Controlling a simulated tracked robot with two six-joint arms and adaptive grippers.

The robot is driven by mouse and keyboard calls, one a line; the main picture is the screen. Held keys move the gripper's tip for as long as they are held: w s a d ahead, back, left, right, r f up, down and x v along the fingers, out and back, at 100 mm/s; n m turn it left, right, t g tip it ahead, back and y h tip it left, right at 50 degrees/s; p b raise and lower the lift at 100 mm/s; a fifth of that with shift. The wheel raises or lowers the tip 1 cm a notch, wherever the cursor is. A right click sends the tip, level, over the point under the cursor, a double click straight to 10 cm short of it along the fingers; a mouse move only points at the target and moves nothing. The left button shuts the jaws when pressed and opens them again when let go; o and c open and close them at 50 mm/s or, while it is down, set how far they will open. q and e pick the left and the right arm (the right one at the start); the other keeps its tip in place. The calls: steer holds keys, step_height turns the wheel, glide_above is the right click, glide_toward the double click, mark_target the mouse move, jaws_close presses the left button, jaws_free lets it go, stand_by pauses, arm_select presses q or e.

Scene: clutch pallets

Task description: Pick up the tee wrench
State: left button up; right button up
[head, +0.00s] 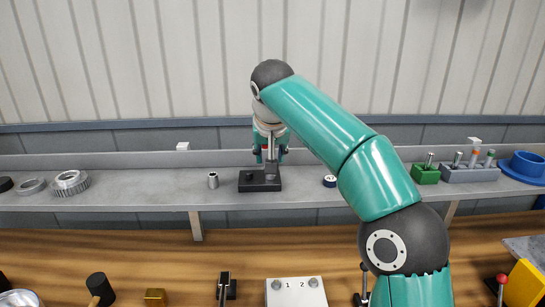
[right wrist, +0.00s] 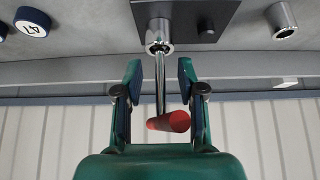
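The tee wrench (head: 271,148) stands upright in a black block (head: 259,182) on the grey shelf. In the right wrist view its metal shaft (right wrist: 161,85) rises from a round collar on the block, and its red crossbar (right wrist: 169,122) lies deeper between the fingers. My right gripper (head: 270,156) is at the wrench. In the right wrist view its two fingers (right wrist: 160,75) are spread on either side of the shaft, with a visible gap on each side. My left gripper is not in view.
A metal cylinder (head: 213,180) stands left of the block, and a round numbered piece (head: 329,181) lies to the right. Metal rings (head: 71,182) are at far left. A green block (head: 425,174) and blue dish (head: 525,166) are at right. A wall stands behind the shelf.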

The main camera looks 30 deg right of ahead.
steer(key=shift+c, duration=0.2)
jaws_close()
stand_by(0.3)
steer(key=shift+r+p, duration=3)
steer(key=shift+r, duration=2)
